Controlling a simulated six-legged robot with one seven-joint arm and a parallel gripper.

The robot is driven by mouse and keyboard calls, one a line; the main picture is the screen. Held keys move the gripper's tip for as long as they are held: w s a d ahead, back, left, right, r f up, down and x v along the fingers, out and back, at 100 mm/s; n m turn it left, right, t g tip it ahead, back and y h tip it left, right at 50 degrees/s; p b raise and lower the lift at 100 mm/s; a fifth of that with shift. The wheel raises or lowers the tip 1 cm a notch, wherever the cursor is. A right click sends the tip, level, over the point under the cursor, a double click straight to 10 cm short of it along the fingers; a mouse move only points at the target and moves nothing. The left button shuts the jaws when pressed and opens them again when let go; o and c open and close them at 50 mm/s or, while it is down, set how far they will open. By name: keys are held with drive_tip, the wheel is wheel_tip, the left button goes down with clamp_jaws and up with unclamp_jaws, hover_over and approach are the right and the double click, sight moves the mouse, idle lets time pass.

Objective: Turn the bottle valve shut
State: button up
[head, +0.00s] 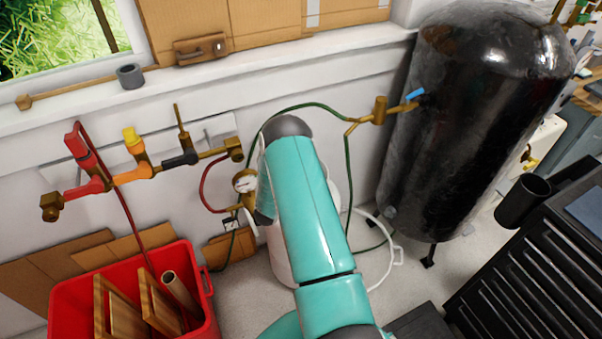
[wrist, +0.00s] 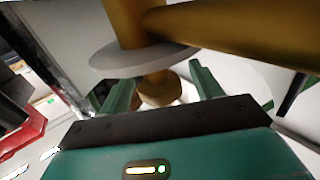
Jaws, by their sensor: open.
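A pale gas bottle (head: 283,262) stands by the wall, mostly hidden behind my teal arm in the head view. A brass fitting with a round gauge (head: 245,183) sits at its upper left. In the wrist view, my gripper (wrist: 163,92) is open, with one green finger on each side of a round brass knob (wrist: 160,90). The knob is below a thin grey disc (wrist: 145,58) and brass pipes (wrist: 215,40). It looks like part of the bottle's valve, but I cannot tell for sure. I cannot tell whether the fingers touch it. My gripper is hidden in the head view.
A red crate (head: 75,300) with wooden boards stands at lower left. Brass pipework with red, orange and black valves (head: 135,150) runs along the wall. A large black tank (head: 470,130) and a black drawer cabinet (head: 540,260) are at right. Green and red hoses hang near the bottle.

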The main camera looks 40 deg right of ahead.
wheel_tip(320, 180, up, 4)
drive_tip(key=shift+s+a+f, duration=0.1)
drive_tip(key=shift+s+a, duration=0.05)
drive_tip(key=s+a+r, duration=0.7)
drive_tip(key=s+r, duration=0.2)
drive_tip(key=s, duration=0.2)
drive_tip(key=shift+s+a, duration=0.15)
drive_tip(key=shift+a, duration=0.15)
drive_tip(key=w+a+f+n+t+y, duration=0.1)
drive_tip(key=w+f+n+t+y, duration=0.15)
drive_tip(key=f, duration=0.35)
drive_tip(key=w+a+f+n+t+y, duration=0.1)
drive_tip(key=f+n+t, duration=0.1)
drive_tip(key=f+t, duration=0.3)
drive_tip(key=shift+g, duration=0.65)
drive_tip(key=x, duration=1.4)
drive_tip(key=shift+d+f, duration=0.2)
drive_tip(key=shift+f, duration=0.2)
